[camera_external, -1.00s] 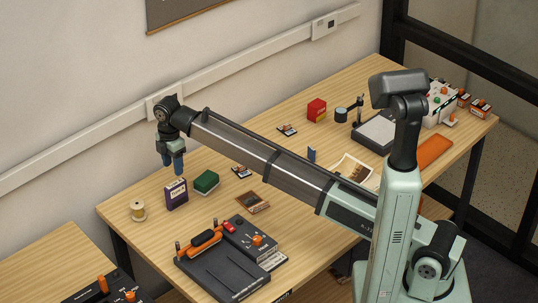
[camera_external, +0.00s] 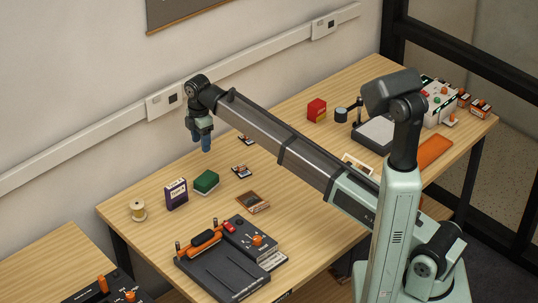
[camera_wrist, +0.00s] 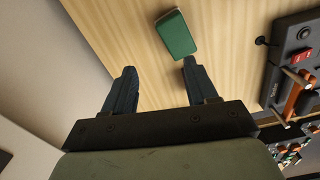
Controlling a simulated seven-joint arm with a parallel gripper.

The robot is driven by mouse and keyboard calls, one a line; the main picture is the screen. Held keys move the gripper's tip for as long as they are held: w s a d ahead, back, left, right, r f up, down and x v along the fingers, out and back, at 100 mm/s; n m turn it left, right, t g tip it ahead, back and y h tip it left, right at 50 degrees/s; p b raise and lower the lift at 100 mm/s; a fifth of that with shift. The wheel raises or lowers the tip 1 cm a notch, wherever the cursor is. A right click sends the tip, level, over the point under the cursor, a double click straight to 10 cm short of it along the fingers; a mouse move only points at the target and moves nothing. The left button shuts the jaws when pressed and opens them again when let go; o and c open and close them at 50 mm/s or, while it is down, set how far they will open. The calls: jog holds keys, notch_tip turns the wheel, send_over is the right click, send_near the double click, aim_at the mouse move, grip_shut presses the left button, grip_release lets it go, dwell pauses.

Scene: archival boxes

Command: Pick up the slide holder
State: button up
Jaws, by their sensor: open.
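I cannot tell for sure which thing is the slide holder. Small dark-and-white flat pieces lie on the table, one (camera_external: 242,171) right of the green box and another (camera_external: 245,139) farther back beside my arm. A brown framed flat piece (camera_external: 253,202) lies nearer the front. The green box (camera_external: 206,182) sits in the middle left; it also shows in the wrist view (camera_wrist: 176,33), beyond my fingertips. My gripper (camera_external: 206,147) is open and empty, pointing down above the table, behind the green box; its two fingers show apart in the wrist view (camera_wrist: 160,66).
A purple box (camera_external: 176,194) stands upright left of the green box, with a spool (camera_external: 137,210) beside it. A black device with orange parts (camera_external: 221,275) fills the front. A red box (camera_external: 317,110) stands toward the back. The wall runs close behind my gripper.

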aim_at(242, 168)
jog(key=w+d+m, duration=0.6)
jog(key=d+m, duration=0.4)
jog(key=d, duration=0.2)
notch_tip(242, 168, down, 14)
jog(key=m, duration=0.8)
jog(key=shift+d+f, duration=0.1)
jog(key=shift+f, duration=0.15)
jog(key=c, duration=0.7)
